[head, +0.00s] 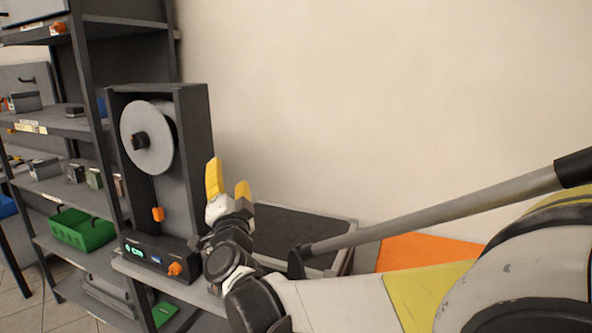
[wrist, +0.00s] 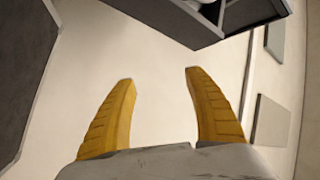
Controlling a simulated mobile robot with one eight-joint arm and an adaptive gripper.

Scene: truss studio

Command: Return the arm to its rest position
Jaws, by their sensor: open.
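My gripper (head: 229,178) is in the middle of the head view, its yellow fingers pointing up. It stands in front of and to the right of the dark machine with a grey reel. In the wrist view my gripper (wrist: 159,80) shows two yellow ridged fingers spread apart, with nothing between them. Pale wall shows behind the fingers there. My arm stretches from the lower right of the head view towards the middle.
The dark reel machine (head: 192,150) stands close left of the gripper. A shelf rack with a green bin (head: 82,230) is further left. A dark-topped surface (head: 290,232) and an orange panel (head: 425,252) lie behind the arm. The wall above is clear.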

